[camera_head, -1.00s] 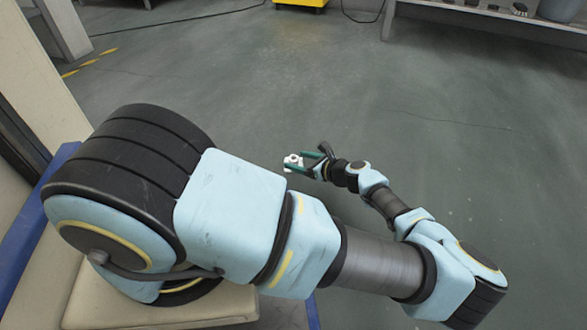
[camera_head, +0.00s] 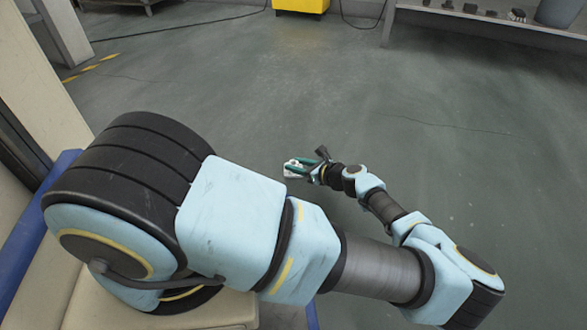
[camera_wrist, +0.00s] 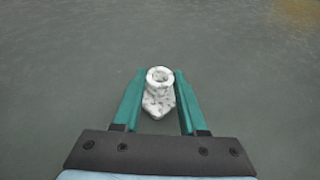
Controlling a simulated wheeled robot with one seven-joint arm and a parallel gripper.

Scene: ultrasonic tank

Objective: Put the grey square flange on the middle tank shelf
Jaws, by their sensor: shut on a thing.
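My gripper (camera_head: 299,168) is shut on a small whitish-grey part, which looks like the square flange (camera_head: 289,169), in the middle of the head view. In the wrist view the flange (camera_wrist: 158,98) sits between the two green fingers (camera_wrist: 159,88), near their tips. Its round collar with a hole faces the camera, and a mottled body with a pointed lower corner shows below it. The floor lies beneath it, with no support touching it. I cannot make out a tank shelf in either view.
A bench (camera_head: 470,25) with several small dark items and a grey bucket (camera_head: 558,12) stands at the top right. A yellow object (camera_head: 301,5) is at the top middle. Dark cables lie on the floor near it. The grey floor (camera_head: 230,80) between is open.

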